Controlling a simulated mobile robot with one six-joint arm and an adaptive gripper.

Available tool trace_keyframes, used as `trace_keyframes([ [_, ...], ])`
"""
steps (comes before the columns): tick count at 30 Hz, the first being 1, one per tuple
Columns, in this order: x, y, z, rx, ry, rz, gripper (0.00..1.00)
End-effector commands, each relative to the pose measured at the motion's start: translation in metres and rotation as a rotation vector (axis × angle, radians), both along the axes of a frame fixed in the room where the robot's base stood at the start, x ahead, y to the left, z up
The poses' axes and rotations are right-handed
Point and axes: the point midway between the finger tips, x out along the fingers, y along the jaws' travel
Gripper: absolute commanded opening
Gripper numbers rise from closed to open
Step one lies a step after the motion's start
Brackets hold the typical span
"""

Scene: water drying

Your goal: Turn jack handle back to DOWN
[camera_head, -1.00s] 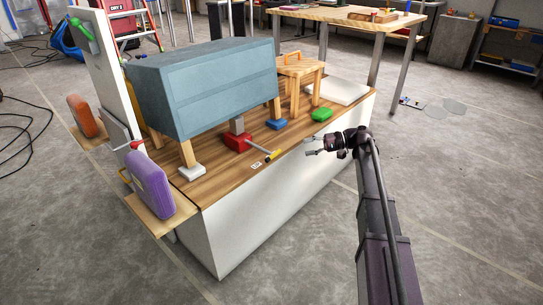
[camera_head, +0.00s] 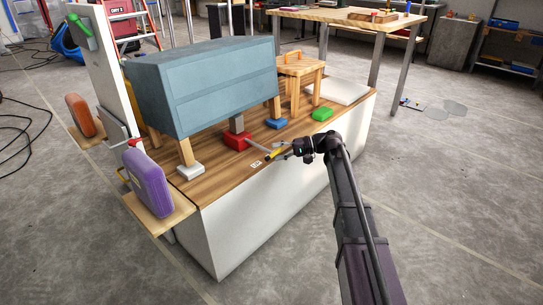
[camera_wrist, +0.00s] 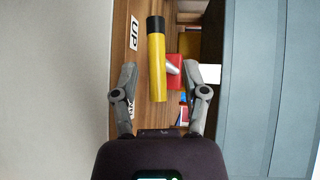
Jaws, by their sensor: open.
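The jack has a red base (camera_head: 238,140) under the blue-grey cabinet (camera_head: 200,88), with a grey post reaching up to it. Its metal rod ends in a yellow handle grip (camera_wrist: 157,68) with a black end, sticking out toward the bench's front edge. My gripper (camera_head: 283,152) is at the handle's end; the head view partly hides the grip. In the wrist view my gripper (camera_wrist: 160,72) is open, with one finger on each side of the yellow grip and gaps showing. The "UP" label (camera_wrist: 134,33) lies on the wood beside the grip. Another label is mostly hidden by the left finger.
A small wooden stool (camera_head: 300,70) stands behind. The cabinet's side (camera_wrist: 255,90) is close to the right of my gripper. Floor space in front is clear.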

Motion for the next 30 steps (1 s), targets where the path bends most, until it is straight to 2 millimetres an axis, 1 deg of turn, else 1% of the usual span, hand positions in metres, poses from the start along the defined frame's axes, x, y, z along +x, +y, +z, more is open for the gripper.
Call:
trace_keyframes([
  [1,-0.001,0.007,-0.003,0.0,0.0,0.002,0.57],
  [3,-0.002,0.014,-0.004,0.0,0.0,0.002,0.57],
  [9,-0.003,0.025,-0.006,0.0,0.001,0.0,0.57],
  [20,-0.003,0.027,-0.006,0.0,0.001,0.0,0.57],
  [21,-0.003,0.027,-0.006,0.0,0.001,0.0,0.46],
  [23,-0.003,0.027,-0.006,0.0,0.001,0.0,0.28],
  [24,-0.003,0.027,-0.006,0.0,0.001,0.0,0.16],
  [26,-0.003,0.027,-0.006,0.0,0.0,0.0,0.0],
  [30,-0.003,0.027,-0.005,0.001,0.001,0.0,0.0],
])
